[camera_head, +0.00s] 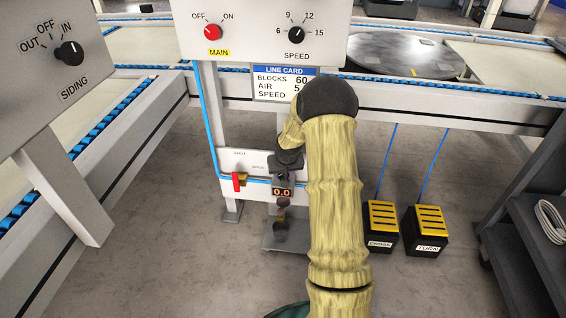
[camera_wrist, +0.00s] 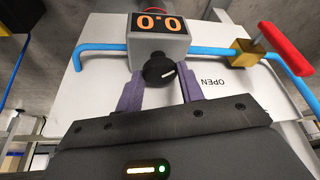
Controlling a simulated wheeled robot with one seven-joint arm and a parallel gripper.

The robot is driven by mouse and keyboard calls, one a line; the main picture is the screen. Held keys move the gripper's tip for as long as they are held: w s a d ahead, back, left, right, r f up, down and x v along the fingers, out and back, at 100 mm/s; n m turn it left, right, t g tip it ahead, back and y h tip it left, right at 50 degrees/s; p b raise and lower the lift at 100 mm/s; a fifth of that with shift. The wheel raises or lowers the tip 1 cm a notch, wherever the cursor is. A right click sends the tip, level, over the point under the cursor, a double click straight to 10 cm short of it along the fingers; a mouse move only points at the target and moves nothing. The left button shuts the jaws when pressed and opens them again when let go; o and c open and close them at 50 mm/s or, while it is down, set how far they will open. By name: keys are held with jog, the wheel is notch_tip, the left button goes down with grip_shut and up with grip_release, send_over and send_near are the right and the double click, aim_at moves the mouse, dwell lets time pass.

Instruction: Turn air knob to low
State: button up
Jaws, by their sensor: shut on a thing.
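The black air knob (camera_wrist: 158,68), with a small white mark on its face, sticks out of a grey regulator box (camera_wrist: 175,46). The box's orange display (camera_wrist: 158,22) reads 0.0; it also shows in the head view (camera_head: 282,192). My gripper (camera_wrist: 160,88) has its two purple fingers on either side of the knob, shut on it. In the head view my arm comes down in front of the panel, and the knob cannot be made out clearly there. No low mark is readable near the knob.
A valve with a red handle (camera_head: 236,182) sits on the blue air line left of the regulator. Above are the red MAIN knob (camera_head: 212,32) and SPEED knob (camera_head: 296,35). A line card (camera_head: 275,85) is partly hidden by my arm. Two pedals (camera_head: 427,230) stand right on the floor.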

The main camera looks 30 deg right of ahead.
jog(key=n+p, duration=0.1)
jog(key=p, duration=0.2)
jog(key=n+y+p, duration=0.1)
jog(key=n+p, duration=0.1)
jog(key=p, duration=0.2)
jog(key=n+y+p, duration=0.1)
jog(key=n+p, duration=0.1)
jog(key=p, duration=0.1)
jog(key=shift+s+d+r+p, duration=0.1)
jog(key=shift+d+r+p, duration=0.05)
jog(key=shift+r+p, duration=0.15)
jog(key=n+p, duration=0.2)
jog(key=p, duration=0.1)
jog(key=shift+f+y, duration=0.15)
jog(key=shift+y, duration=0.25)
jog(key=shift+d+f+n+g+y+p, duration=0.15)
jog(key=shift+n+g+y+p, duration=0.25)
jog(key=shift+n+p, duration=0.7)
jog(key=shift+n+b, duration=0.3)
jog(key=shift+n, duration=0.1)
jog(key=o, duration=1)
jog(key=shift+w, duration=0.2)
